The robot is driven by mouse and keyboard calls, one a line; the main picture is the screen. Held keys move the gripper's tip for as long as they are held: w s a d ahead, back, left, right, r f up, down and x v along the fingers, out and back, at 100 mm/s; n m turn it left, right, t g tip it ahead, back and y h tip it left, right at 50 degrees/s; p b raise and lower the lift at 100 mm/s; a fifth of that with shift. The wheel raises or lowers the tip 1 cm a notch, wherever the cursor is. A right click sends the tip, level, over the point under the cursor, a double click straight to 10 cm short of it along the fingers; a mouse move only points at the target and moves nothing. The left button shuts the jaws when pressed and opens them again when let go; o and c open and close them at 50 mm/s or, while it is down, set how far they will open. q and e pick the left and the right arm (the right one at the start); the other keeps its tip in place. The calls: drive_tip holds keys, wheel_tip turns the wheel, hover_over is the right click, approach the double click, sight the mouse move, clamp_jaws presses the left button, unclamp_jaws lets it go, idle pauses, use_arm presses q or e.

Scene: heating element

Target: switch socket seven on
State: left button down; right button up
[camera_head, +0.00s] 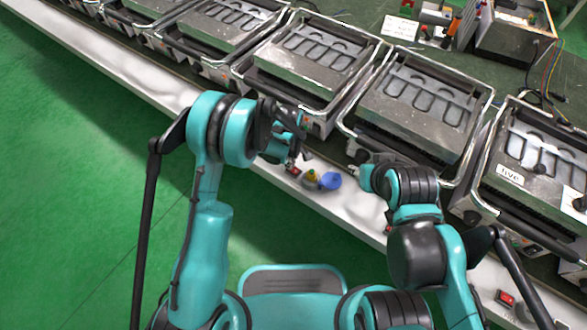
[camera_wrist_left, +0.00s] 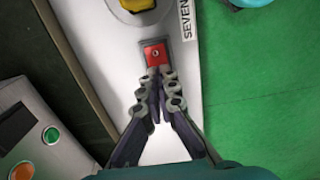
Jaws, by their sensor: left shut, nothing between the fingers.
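The red switch (camera_wrist_left: 156,54) sits in a dark frame on the white strip beside the printed label SEVEN (camera_wrist_left: 186,18). My left gripper (camera_wrist_left: 161,78) is shut and empty, its tips at the lower edge of the red switch; I cannot tell whether they touch it. Which way the switch is set is not clear. In the head view my left gripper (camera_head: 290,155) is low over the strip, close to the red switch (camera_head: 293,169). The socket with a yellow part (camera_head: 311,177) and a round blue lid (camera_head: 330,181) is just right of it. My right gripper (camera_head: 356,171) is near the blue lid, its fingers unclear.
A row of heating units (camera_head: 415,105) with metal frames stands behind the white strip (camera_head: 110,67). A unit with a green button (camera_wrist_left: 50,135) and an orange one (camera_wrist_left: 22,172) is close on the left in the wrist view. Green floor (camera_head: 70,180) is free in front.

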use_arm(q)
drive_tip(key=shift+f, duration=0.15)
drive_tip(key=shift+r+p, duration=1.95)
drive_tip(key=shift+r, duration=1.6)
